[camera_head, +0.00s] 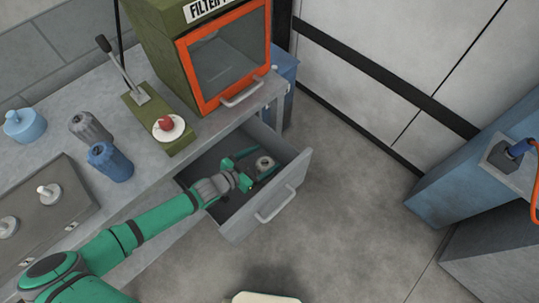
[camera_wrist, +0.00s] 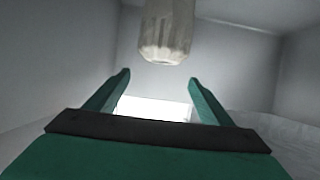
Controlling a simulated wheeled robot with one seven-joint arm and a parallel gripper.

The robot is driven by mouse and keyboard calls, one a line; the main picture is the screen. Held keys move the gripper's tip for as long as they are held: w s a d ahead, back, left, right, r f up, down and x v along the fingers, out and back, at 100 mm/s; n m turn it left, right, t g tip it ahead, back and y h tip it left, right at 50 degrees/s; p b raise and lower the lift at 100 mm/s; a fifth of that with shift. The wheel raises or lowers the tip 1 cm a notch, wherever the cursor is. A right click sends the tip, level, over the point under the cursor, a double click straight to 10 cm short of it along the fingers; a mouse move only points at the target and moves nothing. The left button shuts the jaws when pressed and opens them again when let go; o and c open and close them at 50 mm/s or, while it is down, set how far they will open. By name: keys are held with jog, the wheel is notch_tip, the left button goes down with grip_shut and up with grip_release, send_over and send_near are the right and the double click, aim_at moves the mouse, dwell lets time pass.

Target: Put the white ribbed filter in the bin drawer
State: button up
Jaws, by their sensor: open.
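The white ribbed filter (camera_head: 264,163) is inside the open grey bin drawer (camera_head: 236,226), below the bench edge. In the wrist view the pale ribbed filter (camera_wrist: 167,30) shows at the top centre, just past my fingertips, its upper part cut off by the frame. My gripper (camera_head: 256,163) reaches down into the drawer with its green fingers spread. In the wrist view my gripper (camera_wrist: 159,76) is open with nothing between its fingers. I cannot tell how closely the filter rests on the drawer floor.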

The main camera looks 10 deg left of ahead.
jog(key=shift+v, duration=1.45)
